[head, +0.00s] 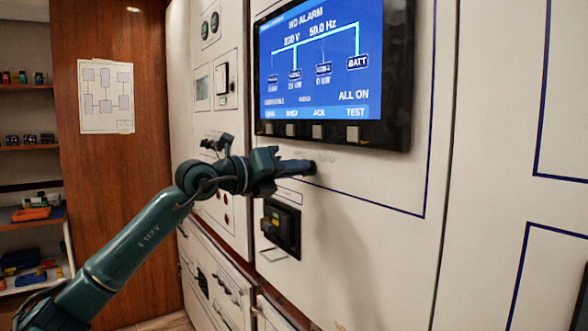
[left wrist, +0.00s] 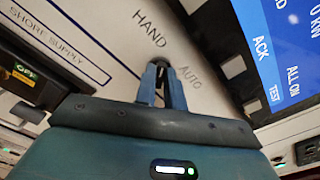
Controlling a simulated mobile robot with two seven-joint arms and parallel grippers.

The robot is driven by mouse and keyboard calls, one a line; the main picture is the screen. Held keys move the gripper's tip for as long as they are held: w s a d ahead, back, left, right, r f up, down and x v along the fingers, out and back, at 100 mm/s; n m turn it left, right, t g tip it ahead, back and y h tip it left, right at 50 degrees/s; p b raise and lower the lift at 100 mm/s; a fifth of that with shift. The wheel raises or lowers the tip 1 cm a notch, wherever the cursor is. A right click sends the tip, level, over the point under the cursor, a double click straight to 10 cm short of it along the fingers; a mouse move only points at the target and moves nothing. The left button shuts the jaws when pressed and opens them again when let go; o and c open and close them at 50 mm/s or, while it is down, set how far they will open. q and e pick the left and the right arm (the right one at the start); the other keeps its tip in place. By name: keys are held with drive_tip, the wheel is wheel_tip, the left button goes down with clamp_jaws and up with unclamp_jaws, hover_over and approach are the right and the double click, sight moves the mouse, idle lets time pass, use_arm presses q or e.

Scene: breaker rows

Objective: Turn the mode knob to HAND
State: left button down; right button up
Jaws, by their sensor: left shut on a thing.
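The mode knob (head: 311,168) is a small dark knob on the white panel below the screen, mostly hidden by my left gripper (head: 300,168). In the left wrist view the knob (left wrist: 161,63) shows as a dark end between the two blue-grey fingertips of the left gripper (left wrist: 162,78). The fingers are shut on it. The word HAND (left wrist: 149,28) is printed above the knob in that view, and AUTO (left wrist: 189,77) to its right. I cannot tell which word the knob points to. My right gripper is not in view.
The alarm screen (head: 320,60) with a row of buttons juts out above the knob. A black breaker (head: 281,227) sits below it; the left wrist view shows its SHORE SUPPLY label (left wrist: 45,40) and a green OFF mark (left wrist: 25,73). Shelves (head: 30,148) stand at the far left.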

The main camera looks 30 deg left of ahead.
use_arm(q)
drive_tip(key=c, duration=1.5)
unclamp_jaws()
